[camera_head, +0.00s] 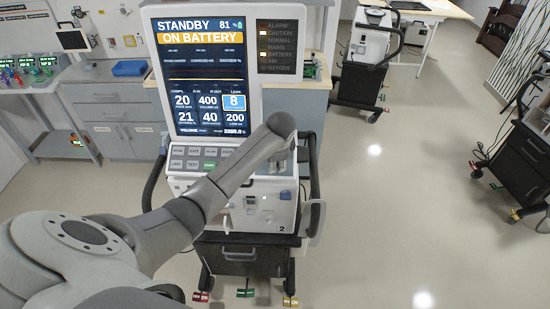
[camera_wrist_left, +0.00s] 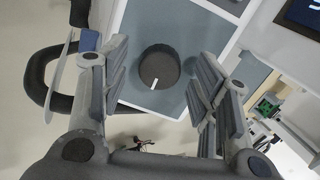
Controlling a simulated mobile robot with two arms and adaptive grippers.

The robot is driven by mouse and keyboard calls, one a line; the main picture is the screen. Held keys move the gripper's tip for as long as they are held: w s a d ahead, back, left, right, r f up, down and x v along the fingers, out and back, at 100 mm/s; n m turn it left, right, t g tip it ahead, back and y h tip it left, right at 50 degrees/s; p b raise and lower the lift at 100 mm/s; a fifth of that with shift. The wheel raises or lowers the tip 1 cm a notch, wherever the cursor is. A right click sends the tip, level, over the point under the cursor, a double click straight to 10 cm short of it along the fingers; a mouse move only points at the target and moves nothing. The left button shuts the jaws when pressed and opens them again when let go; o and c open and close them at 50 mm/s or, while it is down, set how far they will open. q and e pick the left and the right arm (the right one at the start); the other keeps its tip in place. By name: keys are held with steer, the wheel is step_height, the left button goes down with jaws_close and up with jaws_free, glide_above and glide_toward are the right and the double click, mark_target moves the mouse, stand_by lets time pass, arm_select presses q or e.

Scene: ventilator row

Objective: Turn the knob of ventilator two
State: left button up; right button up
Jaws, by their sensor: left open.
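Ventilator two (camera_head: 258,215), marked with a 2, stands straight ahead with its lit screen (camera_head: 206,75) reading STANDBY and ON BATTERY. In the left wrist view a dark round knob (camera_wrist_left: 159,66) sits on a grey-blue panel (camera_wrist_left: 150,28). A short white mark on the knob points toward the bottom of that picture. My left gripper (camera_wrist_left: 161,80) is open, with the knob between the lines of its fingers and a gap on both sides. In the head view my left arm crosses the ventilator's front and hides the knob. My right gripper is in neither view.
A counter with a blue tray (camera_head: 129,68) and cabinets (camera_head: 118,125) is at left. Another ventilator (camera_head: 366,65) stands behind at right, and a dark cart (camera_head: 525,155) is at the right edge. The floor (camera_head: 400,220) between them is clear.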

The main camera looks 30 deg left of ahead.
arm_select(q)
steer(key=v, duration=1.2)
stand_by(0.4)
